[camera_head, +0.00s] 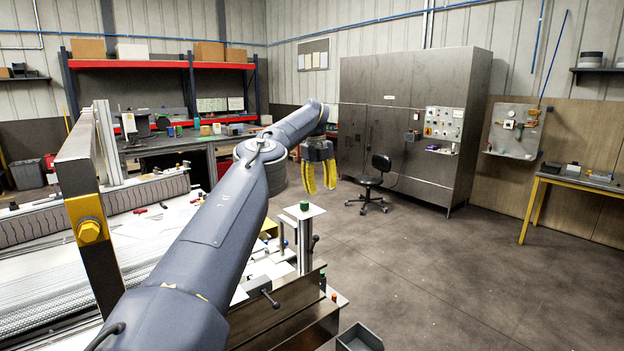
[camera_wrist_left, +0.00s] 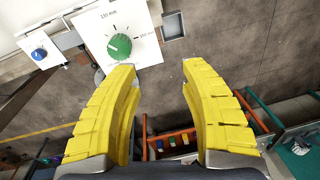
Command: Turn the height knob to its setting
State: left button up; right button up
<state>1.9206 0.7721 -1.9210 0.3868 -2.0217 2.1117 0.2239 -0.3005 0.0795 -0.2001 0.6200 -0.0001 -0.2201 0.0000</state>
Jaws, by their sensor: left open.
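The height knob (camera_head: 305,206) is green and sits on a white square plate (camera_head: 292,213) on top of a post at the conveyor frame's right end. In the left wrist view the green knob (camera_wrist_left: 121,45) shows large at upper left, with a pale mark on its left side and mm labels printed around it. My left gripper (camera_head: 320,188) has yellow fingers pointing down. It is open and empty, up and to the right of the knob in the head view. In the wrist view the knob lies beyond the left fingertip, apart from the gripper (camera_wrist_left: 157,68). My right gripper is not in view.
A smaller blue knob (camera_wrist_left: 39,53) sits on another white plate. A grey open bin (camera_head: 360,338) is on the floor below the post. A metal upright with a yellow clamp (camera_head: 88,222) stands at left. Open floor lies right of the frame, with a chair (camera_head: 371,182) farther back.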

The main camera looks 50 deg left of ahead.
aim_at(305, 202)
pick_arm(q)
jog(key=shift+n+g+y, duration=0.3)
jog(key=shift+n+g, duration=0.2)
jog(key=shift+n, duration=0.4)
jog(key=s+a+r, duration=0.1)
jog(key=s, duration=0.1)
jog(key=s+a+r, duration=0.2)
jog(key=shift+a, duration=0.2)
notch_tip(305, 202, down, 9)
jog(key=c, duration=0.9)
jog(key=shift+r, duration=0.1)
